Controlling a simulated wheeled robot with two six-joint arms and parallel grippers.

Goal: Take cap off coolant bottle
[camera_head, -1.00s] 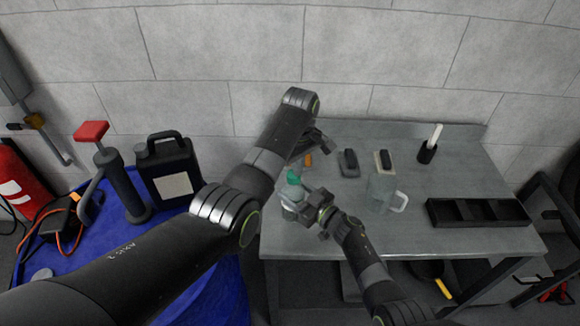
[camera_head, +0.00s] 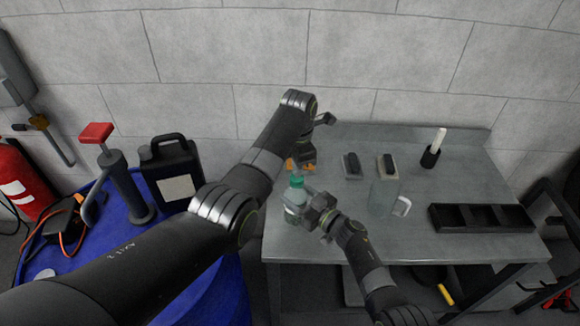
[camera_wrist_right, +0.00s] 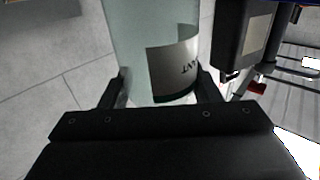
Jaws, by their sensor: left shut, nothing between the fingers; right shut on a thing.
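The coolant bottle (camera_head: 292,213) is clear and pale, with a green cap (camera_head: 296,181) on top. It stands upright near the table's left edge. My right gripper (camera_head: 308,216) is shut around the bottle's body from the right. In the right wrist view, its fingers (camera_wrist_right: 160,95) flank the bottle (camera_wrist_right: 130,45) and its pale label. My left gripper (camera_head: 306,160) is shut and empty, just above and behind the green cap; its fingertips are partly hidden, and I cannot tell whether they touch the cap.
A glass mug (camera_head: 383,197), a black compartment tray (camera_head: 480,217) and a dark holder with a white stick (camera_head: 430,158) stand to the right on the grey table (camera_head: 410,240). Two dark blocks sit at the back. A black jug (camera_head: 172,172) and pump (camera_head: 128,190) stand on the blue drum (camera_head: 200,285).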

